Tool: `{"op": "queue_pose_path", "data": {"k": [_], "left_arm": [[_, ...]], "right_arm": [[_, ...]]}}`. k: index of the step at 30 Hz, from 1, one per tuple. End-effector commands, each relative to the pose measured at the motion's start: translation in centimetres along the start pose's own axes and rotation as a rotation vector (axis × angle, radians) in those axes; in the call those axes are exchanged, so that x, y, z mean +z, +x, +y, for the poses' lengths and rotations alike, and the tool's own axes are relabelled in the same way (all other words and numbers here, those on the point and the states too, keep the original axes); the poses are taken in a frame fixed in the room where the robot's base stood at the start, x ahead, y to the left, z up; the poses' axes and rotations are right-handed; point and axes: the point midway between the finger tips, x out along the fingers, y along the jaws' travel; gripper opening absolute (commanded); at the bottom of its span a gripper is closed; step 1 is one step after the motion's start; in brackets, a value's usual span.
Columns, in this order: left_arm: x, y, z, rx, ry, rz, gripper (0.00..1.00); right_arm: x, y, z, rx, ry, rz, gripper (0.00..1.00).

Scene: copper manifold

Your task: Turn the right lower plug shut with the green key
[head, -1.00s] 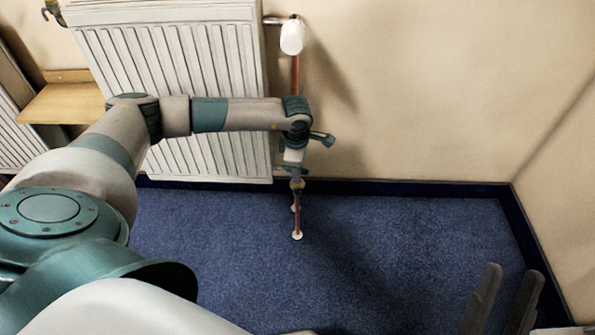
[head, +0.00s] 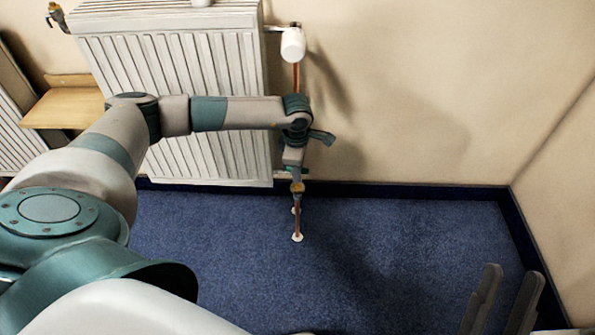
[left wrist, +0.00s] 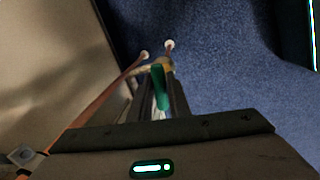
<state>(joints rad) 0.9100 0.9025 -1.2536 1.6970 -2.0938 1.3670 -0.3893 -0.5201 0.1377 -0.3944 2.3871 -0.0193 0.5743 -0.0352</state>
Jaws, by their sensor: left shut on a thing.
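My left gripper (head: 296,172) is low by the copper pipes at the radiator's right end. In the left wrist view its fingers (left wrist: 160,98) are shut on the green key (left wrist: 159,86). The key lies between the fingers and points at a brass fitting (left wrist: 162,64) in the pipework, which also shows in the head view (head: 297,187). The plug itself is too small and hidden to make out, so I cannot tell how far the key sits in it. My right gripper (head: 509,270) is open and empty at the lower right.
The white radiator (head: 215,100) hangs on the wall left of the pipes. A white valve head (head: 293,44) tops the copper pipe. A wooden shelf (head: 62,108) is at the left. Pipes enter the blue carpet (head: 390,240) at white collars (head: 297,237). The carpet to the right is clear.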

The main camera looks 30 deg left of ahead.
Motion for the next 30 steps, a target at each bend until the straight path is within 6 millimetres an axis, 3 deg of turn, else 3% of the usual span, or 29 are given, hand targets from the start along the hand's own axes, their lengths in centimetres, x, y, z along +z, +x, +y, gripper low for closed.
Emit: {"op": "queue_pose_path", "data": {"k": [30], "left_arm": [[0.8, -2.3, 0.2, 0.002, 0.053, -0.009, 0.00]], "right_arm": [[-0.8, 0.9, 0.0, 0.000, -0.001, 0.006, 0.31]]}}
